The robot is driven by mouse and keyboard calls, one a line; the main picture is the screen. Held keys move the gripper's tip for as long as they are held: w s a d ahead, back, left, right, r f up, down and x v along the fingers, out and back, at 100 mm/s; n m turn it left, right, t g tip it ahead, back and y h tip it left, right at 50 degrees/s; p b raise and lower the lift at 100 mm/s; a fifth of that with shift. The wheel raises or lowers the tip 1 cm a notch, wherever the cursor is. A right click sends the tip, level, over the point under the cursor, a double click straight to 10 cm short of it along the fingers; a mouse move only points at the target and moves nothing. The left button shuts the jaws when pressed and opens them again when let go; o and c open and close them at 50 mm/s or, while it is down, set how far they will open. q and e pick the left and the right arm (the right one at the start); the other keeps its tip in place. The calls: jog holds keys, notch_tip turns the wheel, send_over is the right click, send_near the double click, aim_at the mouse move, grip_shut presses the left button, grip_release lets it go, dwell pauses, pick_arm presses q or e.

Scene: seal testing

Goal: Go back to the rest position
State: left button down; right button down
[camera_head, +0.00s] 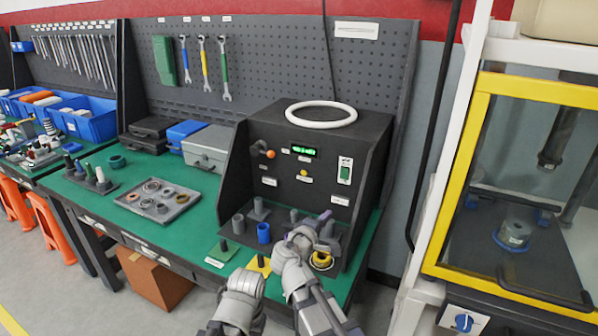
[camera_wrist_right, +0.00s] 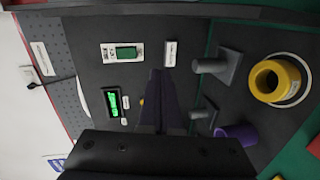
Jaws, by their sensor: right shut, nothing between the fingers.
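My right gripper (camera_head: 318,222) is in front of the dark test machine (camera_head: 261,160), above its lower shelf. In the right wrist view its two dark fingers (camera_wrist_right: 158,88) are together with nothing between them, pointing toward the machine's front panel. A yellow ring-shaped part (camera_wrist_right: 263,82) sits on a white ring beside the fingers; it also shows in the head view (camera_head: 321,261), just below the gripper. A purple cylinder (camera_wrist_right: 236,136) stands close by on the shelf.
A blue cylinder (camera_head: 264,233) and grey pegs (camera_head: 238,224) stand on the shelf left of my right gripper. A grey tray of rings (camera_head: 190,205) lies on the green bench (camera_head: 200,238). A yellow-framed cabinet (camera_head: 452,170) stands at the right. A white ring (camera_head: 321,124) lies on the machine.

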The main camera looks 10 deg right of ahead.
jog(key=s+a+f+m+g+y+p, duration=0.1)
jog(key=s+f+g+p, duration=0.1)
jog(key=s, duration=0.2)
jog(key=s+a+f+m+g+y+p, duration=0.1)
jog(key=s+f+m+g+p, duration=0.1)
jog(key=s+g, duration=0.1)
jog(key=s+a+f+m+g+y+p, duration=0.1)
jog(key=s+f+m+g, duration=0.1)
jog(key=s, duration=0.4)
jog(key=shift+a+f+g+y+p, duration=0.3)
jog(key=shift+f+g+p, duration=0.1)
jog(key=shift+g, duration=0.2)
jog(key=s+a+f+m+g+y+p, duration=0.1)
jog(key=s+a+g+y, duration=0.3)
jog(key=s+a, duration=0.4)
jog(key=s+p, duration=0.1)
jog(key=s, duration=0.2)
jog(key=shift+f+g+p, duration=0.2)
jog(key=shift+g+p, duration=0.15)
jog(key=shift+g, duration=0.05)
jog(key=c, duration=1.6)
grip_release()
